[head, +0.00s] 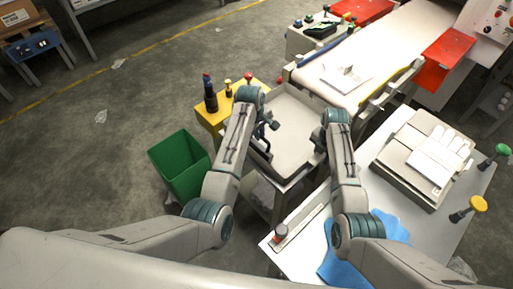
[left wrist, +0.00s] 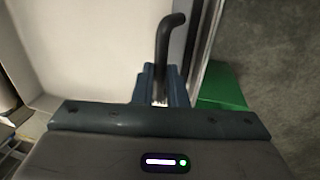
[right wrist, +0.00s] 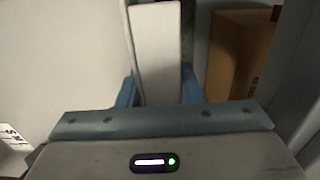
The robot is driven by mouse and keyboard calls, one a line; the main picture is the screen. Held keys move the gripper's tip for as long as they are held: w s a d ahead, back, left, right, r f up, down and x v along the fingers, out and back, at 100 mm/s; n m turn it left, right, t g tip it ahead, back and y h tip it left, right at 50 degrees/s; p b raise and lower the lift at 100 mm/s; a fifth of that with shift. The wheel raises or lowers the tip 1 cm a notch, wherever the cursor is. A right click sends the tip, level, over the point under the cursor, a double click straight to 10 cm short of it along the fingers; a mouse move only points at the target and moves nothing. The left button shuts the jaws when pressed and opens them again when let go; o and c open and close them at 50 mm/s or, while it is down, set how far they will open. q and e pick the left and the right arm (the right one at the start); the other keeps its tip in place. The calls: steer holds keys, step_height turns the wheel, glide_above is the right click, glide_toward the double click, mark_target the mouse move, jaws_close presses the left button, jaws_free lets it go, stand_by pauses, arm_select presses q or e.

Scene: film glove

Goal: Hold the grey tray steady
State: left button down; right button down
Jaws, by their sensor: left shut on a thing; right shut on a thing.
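The grey tray (head: 290,140), shallow and pale inside, sits on a stand between my arms. My left gripper (head: 266,132) is at its left edge. In the left wrist view its fingers (left wrist: 160,85) are shut around a black bent bar (left wrist: 165,50) beside the tray's pale inside (left wrist: 75,45); I cannot tell how the bar joins the tray. My right gripper (head: 319,142) is at the tray's right edge. In the right wrist view its fingers (right wrist: 157,88) are shut on a pale flat piece (right wrist: 156,45), seemingly the tray's edge. Both fingertips are partly hidden.
A green bin (head: 180,165) and a yellow stand (head: 213,118) with bottles are to the left. A conveyor (head: 365,50) with red bins lies behind. A white table (head: 385,185) at right bears a grey box with white gloves (head: 440,152) and a blue cloth (head: 385,228).

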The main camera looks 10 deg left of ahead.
arm_select(q)
steer(key=shift+w+d+r, duration=0.1)
steer(key=shift+w+d, duration=1.05)
steer(key=shift+w, duration=0.3)
stand_by(1.8)
stand_by(0.4)
steer(key=c, duration=1.4)
jaws_free()
steer(key=shift+o, duration=0.2)
step_height(320, 180, up, 12)
steer(key=s+a, duration=0.1)
steer(key=s, duration=0.1)
steer(key=shift+a, duration=0.3)
